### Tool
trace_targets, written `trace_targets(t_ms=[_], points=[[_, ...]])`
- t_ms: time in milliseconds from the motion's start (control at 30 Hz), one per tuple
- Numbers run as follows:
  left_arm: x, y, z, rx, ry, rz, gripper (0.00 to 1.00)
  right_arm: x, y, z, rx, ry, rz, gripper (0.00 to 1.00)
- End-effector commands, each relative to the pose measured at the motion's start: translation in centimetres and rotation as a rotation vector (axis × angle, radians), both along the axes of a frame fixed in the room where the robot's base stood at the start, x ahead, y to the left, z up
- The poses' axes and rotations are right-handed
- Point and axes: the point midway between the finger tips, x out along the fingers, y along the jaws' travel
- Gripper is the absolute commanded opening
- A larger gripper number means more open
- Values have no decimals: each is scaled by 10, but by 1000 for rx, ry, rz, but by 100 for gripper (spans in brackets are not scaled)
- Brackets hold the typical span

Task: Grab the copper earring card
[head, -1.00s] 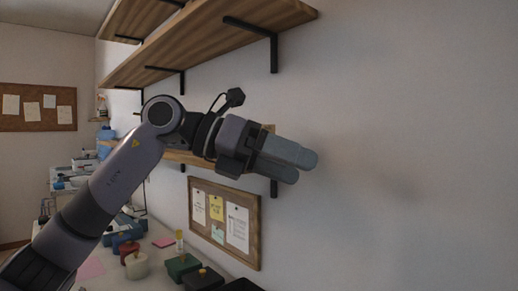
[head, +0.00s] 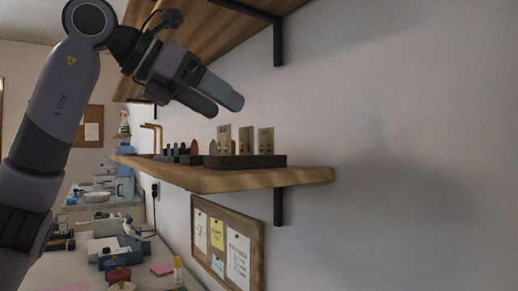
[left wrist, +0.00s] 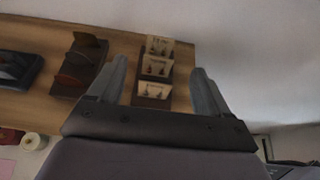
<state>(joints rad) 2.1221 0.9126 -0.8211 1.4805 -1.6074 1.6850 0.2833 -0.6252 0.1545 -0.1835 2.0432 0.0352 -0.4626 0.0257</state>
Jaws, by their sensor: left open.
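Several tan earring cards (head: 266,140) stand upright in a dark holder (head: 270,161) on the lower wooden shelf (head: 215,178). The left wrist view shows three of them in a row, a far card (left wrist: 159,45), a middle card (left wrist: 157,66) and a near card (left wrist: 152,90). I cannot tell which one is copper. My left gripper (head: 224,106) is open and empty above the shelf, apart from the cards. In the left wrist view its two fingers (left wrist: 160,82) appear either side of the card row. My right gripper is not in view.
A dark rack with brown leaf-like pieces (left wrist: 80,66) is left of the cards. An upper shelf (head: 225,45) with a black bracket (head: 279,40) is close to my arm. The wall to the right is bare. A pinboard (head: 227,240) hangs below.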

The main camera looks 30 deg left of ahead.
Motion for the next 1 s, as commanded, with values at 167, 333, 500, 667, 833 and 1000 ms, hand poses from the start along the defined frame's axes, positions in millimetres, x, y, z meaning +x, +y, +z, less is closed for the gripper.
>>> trace_targets(t_ms=[167, 333, 500, 667, 833, 1000], points=[[13, -6, -9, 2, 4, -4, 79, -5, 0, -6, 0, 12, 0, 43], [29, -12, -24, 2, 4, -4, 79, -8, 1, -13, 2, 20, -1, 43], [49, -20, -36, 2, 4, -4, 79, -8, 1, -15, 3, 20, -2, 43], [57, -23, -40, 2, 1, -5, 79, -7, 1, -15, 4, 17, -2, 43], [57, -23, -40, 1, 2, -4, 79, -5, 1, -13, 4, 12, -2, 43], [57, -23, -40, 1, 2, -4, 30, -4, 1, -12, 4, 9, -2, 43]])
